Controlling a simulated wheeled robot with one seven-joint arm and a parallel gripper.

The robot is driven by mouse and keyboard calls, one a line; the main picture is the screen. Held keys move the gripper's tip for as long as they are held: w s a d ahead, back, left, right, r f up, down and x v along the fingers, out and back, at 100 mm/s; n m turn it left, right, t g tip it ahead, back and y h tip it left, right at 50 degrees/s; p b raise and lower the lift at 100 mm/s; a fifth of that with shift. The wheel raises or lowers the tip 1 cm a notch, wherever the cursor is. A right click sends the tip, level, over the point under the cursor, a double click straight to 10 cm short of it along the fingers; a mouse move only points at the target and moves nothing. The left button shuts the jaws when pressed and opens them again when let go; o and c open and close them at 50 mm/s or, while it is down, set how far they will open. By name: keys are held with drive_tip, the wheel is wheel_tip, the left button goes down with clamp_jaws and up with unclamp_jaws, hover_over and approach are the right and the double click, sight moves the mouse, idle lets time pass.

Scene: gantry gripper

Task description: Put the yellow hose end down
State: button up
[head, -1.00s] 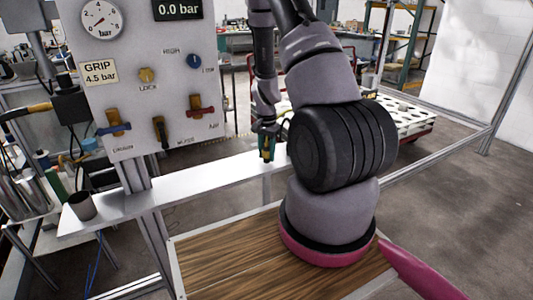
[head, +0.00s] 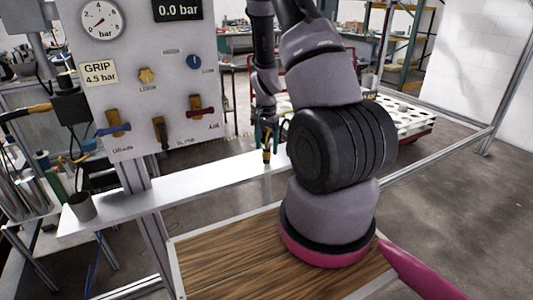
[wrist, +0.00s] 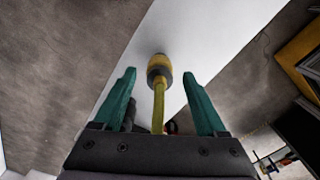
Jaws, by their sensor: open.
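The yellow hose end (head: 267,155) appears upright on the white shelf (head: 190,180), near the shelf's far right end. In the wrist view the hose end (wrist: 159,68) shows a yellow stem and a grey-and-yellow tip against the white surface. My gripper (head: 265,134) is just above it, with its teal fingers parted. In the wrist view the fingers of my gripper (wrist: 159,76) stand on either side of the stem, with a gap on both sides. My arm hides part of the shelf's right end.
A dark cup (head: 82,206) is at the shelf's near left end. A wooden board (head: 225,262) lies below. The shelf's middle is clear.

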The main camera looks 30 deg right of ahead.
wheel_tip(320, 180, up, 8)
wheel_tip(320, 180, up, 10)
drive_tip(key=n+t, duration=0.1)
drive_tip(key=t, duration=0.1)
hover_over(266, 148)
drive_tip(key=s+a, duration=0.1)
drive_tip(key=a, duration=0.3)
drive_tip(key=s+a+r+n+t+y, duration=0.1)
drive_tip(key=s+a+r, duration=0.15)
drive_tip(key=r, duration=0.25)
drive_tip(key=s+a+r+n+t+y, duration=0.1)
drive_tip(key=s+r, duration=0.2)
drive_tip(key=r, duration=0.2)
drive_tip(key=s+a+r+n+t, duration=0.1)
drive_tip(key=s+a+r+n, duration=0.1)
drive_tip(key=s+r, duration=0.3)
drive_tip(key=s+a+r+n+t, duration=0.2)
drive_tip(key=s+a+r, duration=0.1)
drive_tip(key=s+r, duration=0.3)
drive_tip(key=s, duration=0.2)
drive_tip(key=shift+s+a, duration=0.3)
drive_tip(key=shift+a, duration=0.1)
